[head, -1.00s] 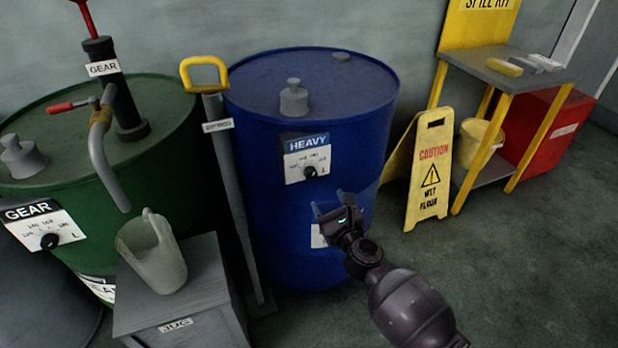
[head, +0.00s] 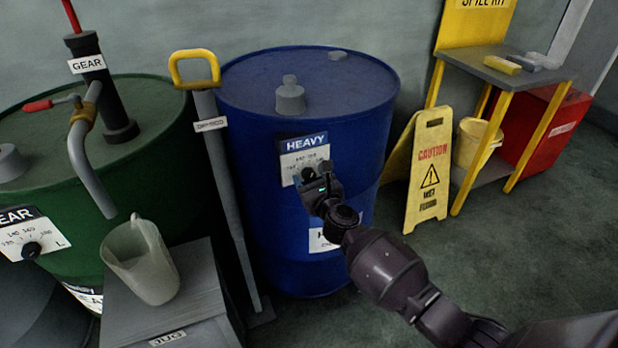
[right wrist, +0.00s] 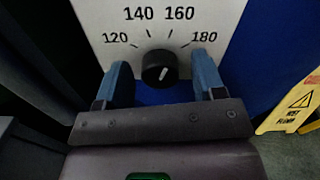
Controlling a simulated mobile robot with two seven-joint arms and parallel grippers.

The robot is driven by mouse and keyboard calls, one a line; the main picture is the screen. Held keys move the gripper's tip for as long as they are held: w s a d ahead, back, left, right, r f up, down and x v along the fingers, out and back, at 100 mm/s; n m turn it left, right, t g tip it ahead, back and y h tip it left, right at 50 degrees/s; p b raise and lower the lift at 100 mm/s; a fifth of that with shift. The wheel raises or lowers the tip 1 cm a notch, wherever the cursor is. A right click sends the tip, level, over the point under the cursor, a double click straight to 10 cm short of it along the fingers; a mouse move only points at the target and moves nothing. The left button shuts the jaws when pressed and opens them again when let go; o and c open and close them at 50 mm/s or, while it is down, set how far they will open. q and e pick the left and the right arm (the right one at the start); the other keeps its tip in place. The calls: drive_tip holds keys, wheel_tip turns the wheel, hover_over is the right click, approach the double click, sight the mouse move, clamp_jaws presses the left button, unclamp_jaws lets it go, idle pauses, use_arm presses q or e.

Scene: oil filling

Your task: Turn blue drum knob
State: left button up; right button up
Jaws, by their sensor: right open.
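The blue drum (head: 300,235) stands in the middle of the head view, with a white dial plate (head: 292,165) under a HEAVY label. Its black knob (right wrist: 159,68) shows in the right wrist view, with its white mark just right of straight up, toward the 160 side. My right gripper (head: 313,176) is in front of the dial plate and hides most of the knob in the head view. In the right wrist view its two blue fingers (right wrist: 160,80) are open, one on each side of the knob, with gaps on both sides. My left gripper is not in view.
A green drum (head: 150,190) with a pump and a grey stand (head: 185,300) holding a jug (head: 142,262) are at left. A yellow caution sign (head: 428,175) stands at right. Open floor lies at lower right.

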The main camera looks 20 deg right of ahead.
drive_tip(key=shift+w, duration=0.2)
drive_tip(key=c, duration=0.9)
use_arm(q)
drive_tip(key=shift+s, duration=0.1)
use_arm(e)
drive_tip(key=shift+r, duration=0.15)
drive_tip(key=n+p, duration=0.1)
drive_tip(key=n, duration=0.1)
drive_tip(key=shift+r+n, duration=0.1)
drive_tip(key=shift+n, duration=0.3)
drive_tip(key=shift+n+p, duration=0.5)
drive_tip(key=shift+n, duration=0.7)
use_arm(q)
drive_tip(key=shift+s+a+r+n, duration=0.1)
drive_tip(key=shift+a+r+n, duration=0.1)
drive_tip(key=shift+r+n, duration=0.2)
use_arm(e)
drive_tip(key=shift+n, duration=1.2)
use_arm(q)
drive_tip(key=shift+p, duration=0.3)
use_arm(e)
drive_tip(key=shift+f, duration=0.25)
